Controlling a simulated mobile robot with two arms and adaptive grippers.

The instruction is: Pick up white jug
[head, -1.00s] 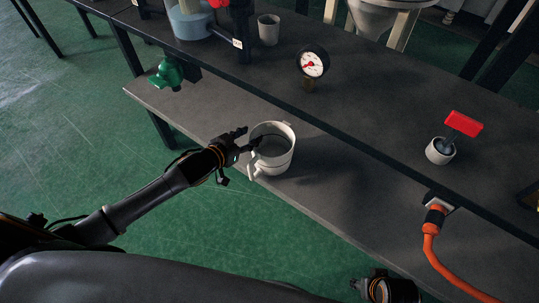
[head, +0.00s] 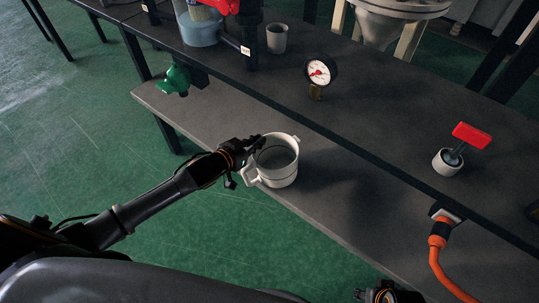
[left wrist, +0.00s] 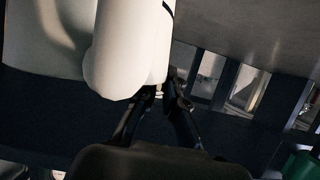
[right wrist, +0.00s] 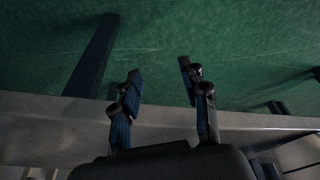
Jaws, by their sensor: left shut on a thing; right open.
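The white jug (head: 284,174) stands upright on the lower grey ledge, with its open top up and its handle towards the front left. My left gripper (head: 257,144) is at the jug's near left side, shut on its rim. In the left wrist view the jug's white wall (left wrist: 130,45) fills the upper left, and the fingertips (left wrist: 160,90) meet at its lower edge, so the exact contact is partly hidden. My right gripper (right wrist: 165,80) is open and empty; the head view shows only part of it at the bottom edge.
On the upper bench stand a dial gauge (head: 320,72), a grey cup (head: 277,40) and a red-handled thing in a white cup (head: 447,163). A green valve (head: 175,80) hangs at the left. An orange hose (head: 438,265) drops at the right.

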